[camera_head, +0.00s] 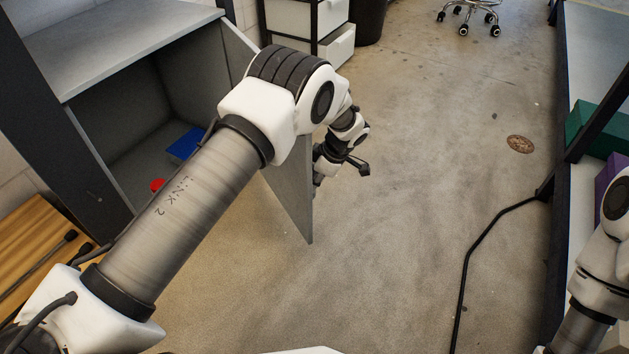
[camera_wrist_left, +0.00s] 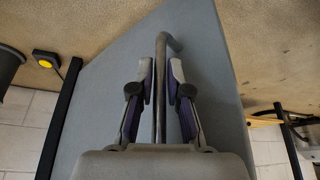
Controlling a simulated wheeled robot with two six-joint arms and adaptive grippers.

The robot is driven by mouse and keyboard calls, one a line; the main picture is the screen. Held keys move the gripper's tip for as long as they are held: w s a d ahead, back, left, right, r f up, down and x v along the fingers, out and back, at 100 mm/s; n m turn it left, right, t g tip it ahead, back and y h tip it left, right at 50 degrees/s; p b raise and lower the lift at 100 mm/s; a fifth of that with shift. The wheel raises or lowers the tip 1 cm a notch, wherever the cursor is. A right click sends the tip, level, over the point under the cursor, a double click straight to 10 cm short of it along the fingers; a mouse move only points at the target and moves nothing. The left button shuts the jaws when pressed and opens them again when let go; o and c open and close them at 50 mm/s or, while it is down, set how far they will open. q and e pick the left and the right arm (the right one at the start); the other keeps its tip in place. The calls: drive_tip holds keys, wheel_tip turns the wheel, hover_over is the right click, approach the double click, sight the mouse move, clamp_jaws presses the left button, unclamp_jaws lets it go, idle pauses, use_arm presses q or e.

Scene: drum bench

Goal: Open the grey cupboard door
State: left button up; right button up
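The grey cupboard (camera_head: 140,40) stands at the left in the head view. Its grey door (camera_head: 291,190) is swung outward, and the inside shows. In the left wrist view the door's flat face (camera_wrist_left: 215,90) fills the middle, with a thin metal bar handle (camera_wrist_left: 161,110) bent at its far end. My left gripper (camera_head: 350,165) is on the outer side of the door, its arm crossing over the cupboard front. My right gripper is out of view.
A blue item (camera_head: 186,143) and a red item (camera_head: 157,185) are in the cupboard. A wooden surface (camera_head: 38,235) is at the lower left. White drawers (camera_head: 310,25) stand behind the door. The middle floor is clear; a bench with a green box (camera_head: 597,128) lines the right.

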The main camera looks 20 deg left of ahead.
use_arm(q)
drive_tip(key=shift+o, duration=0.7)
drive_tip(key=shift+a, duration=0.1)
